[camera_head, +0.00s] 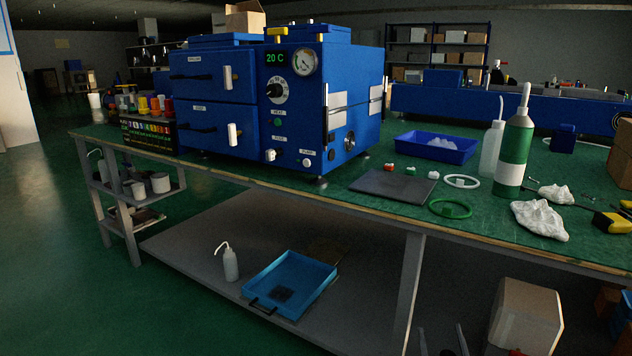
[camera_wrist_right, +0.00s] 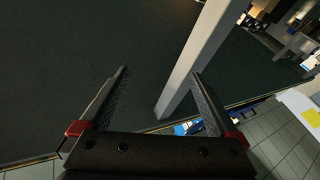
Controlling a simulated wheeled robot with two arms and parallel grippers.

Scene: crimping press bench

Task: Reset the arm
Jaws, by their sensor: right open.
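My right gripper (camera_head: 442,345) shows only as dark fingertips at the bottom edge of the head view. It is low, in front of the bench (camera_head: 330,187) and below its top. In the right wrist view, the two fingers of the right gripper (camera_wrist_right: 160,75) are wide apart, with nothing held between them. A grey post (camera_wrist_right: 205,50) shows beyond the fingers, near the right one. My left gripper is not in view.
A blue press machine (camera_head: 215,130) stands on the bench. A blue tray (camera_head: 290,285) is on the lower shelf. Green floor at left is clear.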

